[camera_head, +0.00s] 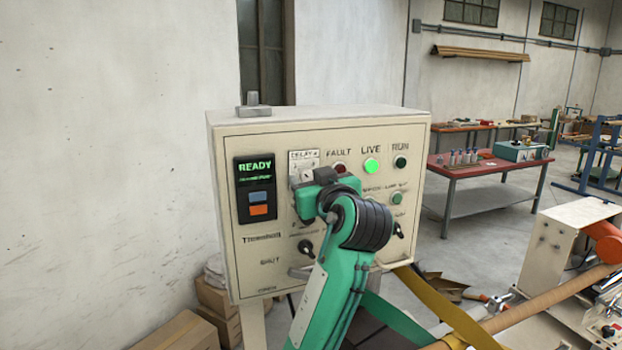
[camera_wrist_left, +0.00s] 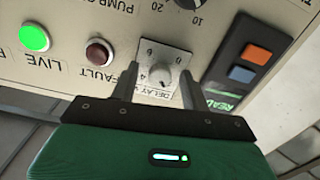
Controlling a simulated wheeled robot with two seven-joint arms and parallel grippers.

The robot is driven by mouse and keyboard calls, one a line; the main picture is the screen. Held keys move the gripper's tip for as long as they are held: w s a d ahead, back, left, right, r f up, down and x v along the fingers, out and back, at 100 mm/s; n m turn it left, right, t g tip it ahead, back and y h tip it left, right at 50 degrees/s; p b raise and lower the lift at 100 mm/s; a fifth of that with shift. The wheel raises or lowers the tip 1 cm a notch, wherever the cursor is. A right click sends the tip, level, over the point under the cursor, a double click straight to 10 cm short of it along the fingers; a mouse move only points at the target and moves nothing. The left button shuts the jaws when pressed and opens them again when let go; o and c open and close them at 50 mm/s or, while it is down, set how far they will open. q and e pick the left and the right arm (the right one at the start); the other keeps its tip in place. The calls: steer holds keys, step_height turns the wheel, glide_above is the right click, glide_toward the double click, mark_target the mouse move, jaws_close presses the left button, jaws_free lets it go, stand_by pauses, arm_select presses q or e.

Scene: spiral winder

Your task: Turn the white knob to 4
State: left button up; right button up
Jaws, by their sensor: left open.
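The white knob (camera_wrist_left: 161,73) sits on a small pale dial plate marked DELAY, on the front of a cream control box (camera_head: 238,128). The wrist view shows it upside down, with a few small digits around it; I cannot tell clearly which one it points to. In the head view the dial plate (camera_head: 303,155) shows above my left gripper (camera_head: 307,177), which hides part of it. My left gripper is open, and in the wrist view its two fingers (camera_wrist_left: 159,76) stand on either side of the knob with gaps. My right gripper is in neither view.
Close by on the panel are a red FAULT lamp (camera_head: 338,168), a lit green LIVE lamp (camera_head: 371,166), a READY display (camera_head: 255,173) and a black knob (camera_head: 306,248). Cardboard boxes (camera_head: 217,297) lie below. A red table (camera_head: 487,164) stands behind to the right.

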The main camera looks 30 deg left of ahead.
arm_select(q)
steer(key=c, duration=1)
steer(key=shift+m, duration=0.3)
steer(key=shift+m+b, duration=0.3)
steer(key=shift+m, duration=0.9)
steer(key=m, duration=0.5)
steer(key=shift+r, duration=0.1)
steer(key=m, duration=0.5)
steer(key=shift+s, duration=0.1)
steer(key=m, duration=0.4)
steer(key=shift+m+p, duration=0.3)
steer(key=shift+m, duration=0.1)
